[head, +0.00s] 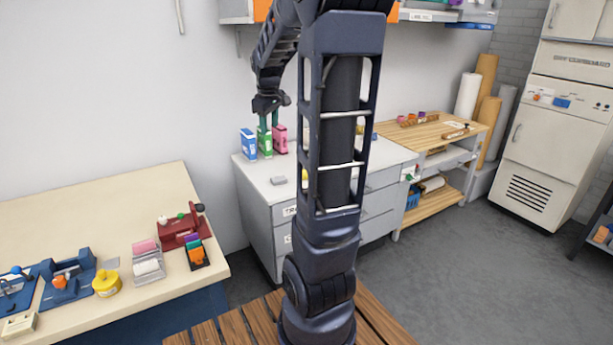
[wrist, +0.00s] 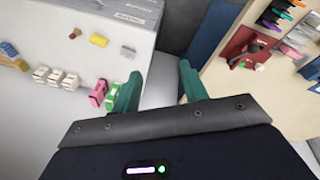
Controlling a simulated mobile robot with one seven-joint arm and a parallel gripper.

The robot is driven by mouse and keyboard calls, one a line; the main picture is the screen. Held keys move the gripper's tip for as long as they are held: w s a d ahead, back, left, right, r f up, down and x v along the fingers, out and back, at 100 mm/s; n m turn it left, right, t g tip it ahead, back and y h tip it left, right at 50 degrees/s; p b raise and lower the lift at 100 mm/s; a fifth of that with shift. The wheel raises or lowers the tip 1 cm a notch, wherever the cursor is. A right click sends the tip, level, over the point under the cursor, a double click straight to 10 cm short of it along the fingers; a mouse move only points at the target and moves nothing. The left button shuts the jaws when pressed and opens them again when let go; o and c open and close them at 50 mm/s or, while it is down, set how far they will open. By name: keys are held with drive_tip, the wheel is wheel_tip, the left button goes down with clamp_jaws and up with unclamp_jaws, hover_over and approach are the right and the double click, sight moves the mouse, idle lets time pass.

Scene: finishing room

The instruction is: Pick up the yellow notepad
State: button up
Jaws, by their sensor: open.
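A small yellow block (wrist: 99,40), which may be the yellow notepad, lies on the white cabinet top in the wrist view. In the head view only a yellow sliver (head: 304,176) shows beside my arm, which hides the rest. My gripper (head: 268,122) is above the back left of the cabinet top, near the upright boxes and apart from the yellow block. In the wrist view its two teal fingers (wrist: 158,86) are spread with nothing between them.
Blue (head: 248,143), green (head: 265,144) and pink (head: 280,139) boxes stand below my gripper. A grey block (head: 278,180) lies near the cabinet's front. White items (wrist: 55,77) stand in a row farther along. A cream bench (head: 90,215) with tools is at left.

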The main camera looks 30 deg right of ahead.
drive_tip(key=w+d+f+n+g+h, duration=0.1)
drive_tip(key=w+d+f+n, duration=0.1)
drive_tip(key=w+d+f, duration=0.5)
drive_tip(key=w+d+f+n+h, duration=0.1)
drive_tip(key=w+d+f+n, duration=0.15)
drive_tip(key=w+d, duration=0.45)
drive_tip(key=w+d+f+n+g, duration=0.1)
drive_tip(key=w+d+f, duration=0.3)
drive_tip(key=f, duration=0.4)
drive_tip(key=w+d+f+n+h, duration=0.1)
drive_tip(key=w+d+f, duration=0.3)
drive_tip(key=f, duration=0.4)
drive_tip(key=w+d+f+n+g, duration=0.1)
drive_tip(key=w+d+f+n, duration=0.2)
drive_tip(key=d+f, duration=0.3)
drive_tip(key=shift+w+f+g+h, duration=0.15)
drive_tip(key=shift+w+f, duration=0.15)
drive_tip(key=shift+f, duration=0.5)
drive_tip(key=shift+w+f+g+h, duration=0.15)
drive_tip(key=shift+w+f, duration=0.1)
drive_tip(key=shift+f, duration=0.5)
drive_tip(key=shift+n, duration=0.25)
drive_tip(key=shift+w+x, duration=0.2)
drive_tip(key=shift+x, duration=2.4)
drive_tip(key=shift+d, duration=0.1)
clamp_jaws()
